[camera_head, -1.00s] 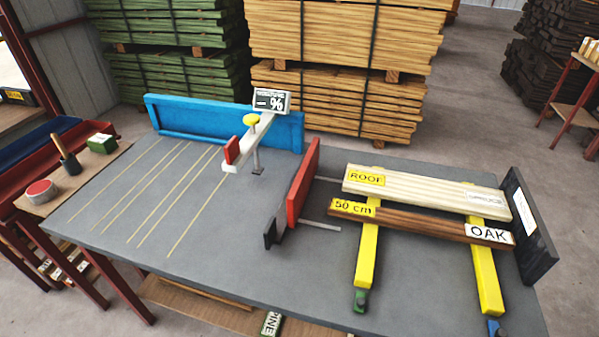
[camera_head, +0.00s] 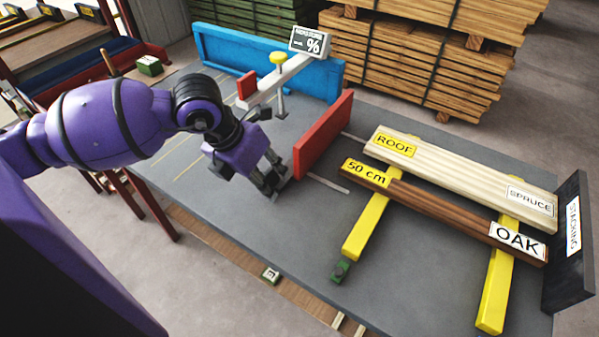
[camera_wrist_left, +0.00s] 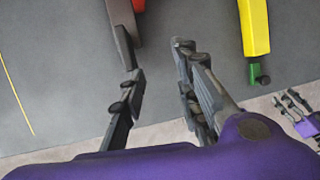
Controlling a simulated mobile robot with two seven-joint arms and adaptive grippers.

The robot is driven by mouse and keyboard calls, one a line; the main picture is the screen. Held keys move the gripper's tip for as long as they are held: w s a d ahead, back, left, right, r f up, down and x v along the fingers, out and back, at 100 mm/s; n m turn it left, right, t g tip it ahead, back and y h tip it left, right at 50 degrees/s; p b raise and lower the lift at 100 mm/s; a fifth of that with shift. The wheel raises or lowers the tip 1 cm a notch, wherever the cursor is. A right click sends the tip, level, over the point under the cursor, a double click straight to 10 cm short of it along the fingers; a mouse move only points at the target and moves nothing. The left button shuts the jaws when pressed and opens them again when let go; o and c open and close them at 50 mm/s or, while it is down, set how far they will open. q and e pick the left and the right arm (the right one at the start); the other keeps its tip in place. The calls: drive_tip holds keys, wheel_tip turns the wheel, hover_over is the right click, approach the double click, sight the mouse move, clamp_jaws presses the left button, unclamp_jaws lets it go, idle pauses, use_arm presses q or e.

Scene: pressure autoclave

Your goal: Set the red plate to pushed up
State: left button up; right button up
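The red plate (camera_head: 324,136) stands upright on the grey table, between the white measuring arm and the boards. Its edge also shows at the top of the left wrist view (camera_wrist_left: 138,5). A dark handle (camera_wrist_left: 120,28) juts from the plate toward my left gripper; in the head view the gripper mostly hides it. My left gripper (camera_head: 272,182) is low over the table at the plate's near end. In the left wrist view it (camera_wrist_left: 158,58) is open, and the handle's end lies by the left fingertip; contact is unclear. My right gripper (camera_wrist_left: 291,100) shows small at the right edge there.
A spruce board (camera_head: 462,175) and an oak board (camera_head: 440,212) lie across yellow rails (camera_head: 366,226) right of the plate. A black stop (camera_head: 570,245) stands at the right end. A blue fence (camera_head: 222,50) and white arm (camera_head: 280,80) are behind.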

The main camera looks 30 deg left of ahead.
sight(268, 171)
use_arm(q)
drive_tip(key=shift+t+y, duration=0.3)
drive_tip(key=shift+y, duration=0.6)
drive_tip(key=w+a+r, duration=0.2)
drive_tip(key=shift+w+a+r, duration=0.1)
drive_tip(key=shift+w+a, duration=0.05)
drive_tip(key=shift+a, duration=0.15)
drive_tip(key=shift+w+a+f, duration=0.15)
drive_tip(key=shift+f, duration=0.2)
drive_tip(key=x, duration=0.6)
drive_tip(key=shift+w+f, duration=0.15)
drive_tip(key=shift+f, duration=0.2)
drive_tip(key=shift+c, duration=0.5)
clamp_jaws()
